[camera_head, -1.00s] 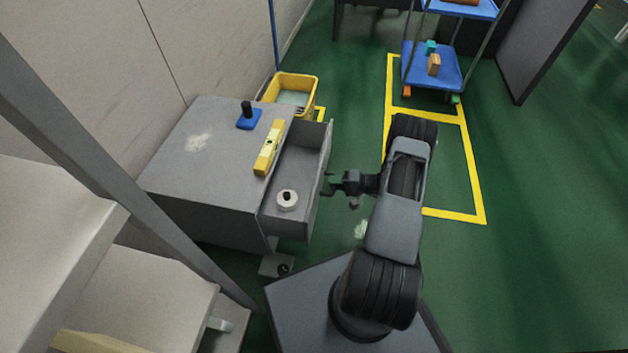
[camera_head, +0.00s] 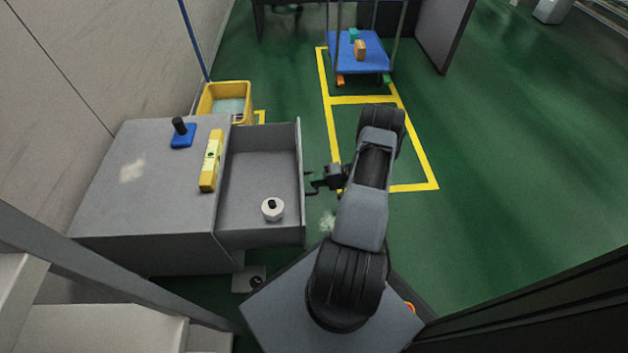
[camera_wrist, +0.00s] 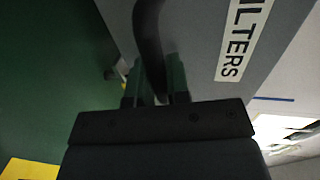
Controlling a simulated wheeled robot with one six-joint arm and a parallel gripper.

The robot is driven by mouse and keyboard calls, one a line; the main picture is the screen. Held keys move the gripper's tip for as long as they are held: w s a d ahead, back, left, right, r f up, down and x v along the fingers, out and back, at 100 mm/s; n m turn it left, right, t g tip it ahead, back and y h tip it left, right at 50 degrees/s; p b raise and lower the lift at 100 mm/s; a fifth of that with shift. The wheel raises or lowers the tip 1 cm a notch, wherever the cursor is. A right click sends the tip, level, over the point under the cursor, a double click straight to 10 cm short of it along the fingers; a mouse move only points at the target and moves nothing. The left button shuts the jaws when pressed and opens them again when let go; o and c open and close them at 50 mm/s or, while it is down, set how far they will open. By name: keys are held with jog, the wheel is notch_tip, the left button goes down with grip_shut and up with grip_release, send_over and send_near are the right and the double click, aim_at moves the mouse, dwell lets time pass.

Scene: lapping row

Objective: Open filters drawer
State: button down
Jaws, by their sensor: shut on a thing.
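The filters drawer (camera_head: 262,233) is pulled well out of a low grey cabinet (camera_head: 110,205), and its inside shows from above. A white roll-like item with a dark centre (camera_head: 272,209) lies in it near the front. My gripper (camera_head: 312,182) is at the outer face of the drawer front. In the wrist view my gripper (camera_wrist: 157,85) is shut on the dark drawer handle (camera_wrist: 149,40). A white label reading "ILTERS" (camera_wrist: 240,40), its first letter cut off, is beside the handle on the grey drawer front.
A yellow level (camera_head: 211,160) and a blue item with a black knob (camera_head: 182,133) lie on the cabinet top. A yellow bucket (camera_head: 226,101) stands behind it. A blue cart (camera_head: 358,58) stands farther back. Green floor at right is open.

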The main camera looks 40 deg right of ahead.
jog(key=shift+w+d, duration=0.1)
jog(key=c, duration=1.1)
grip_release()
jog(key=p+v, duration=0.2)
jog(key=v, duration=1.1)
jog(key=shift+d+r+p, duration=0.15)
jog(key=shift+d+p, duration=0.15)
jog(key=shift+r, duration=0.1)
jog(key=w+a+r+n+g+h+p, duration=0.1)
jog(key=w+a+r+g+h+p, duration=0.15)
jog(key=a+r+p, duration=0.65)
jog(key=w+a+r+n+g+h+p, duration=0.1)
jog(key=w+a+r+n+g+p, duration=0.2)
jog(key=r, duration=1.3)
jog(key=w+a+r+g+h+p, duration=0.15)
jog(key=a+r+g+p, duration=0.35)
jog(key=r, duration=0.7)
jog(key=s+a+r+n+t+h+p, duration=0.1)
jog(key=s+a+r+h+p, duration=0.1)
jog(key=a+r+p, duration=0.3)
jog(key=s+a+r+n+t+h+p, duration=0.1)
jog(key=s+a+r+p, duration=0.4)
jog(key=r, duration=0.9)
jog(key=s+a+r+n+t+h+p, duration=0.1)
jog(key=s+a+r+t+h+p, duration=0.2)
jog(key=r+p, duration=0.5)
notch_tip(320, 180, up, 2)
jog(key=s+a+h, duration=0.1)
jog(key=a+h, duration=0.1)
jog(key=shift+a, duration=0.25)
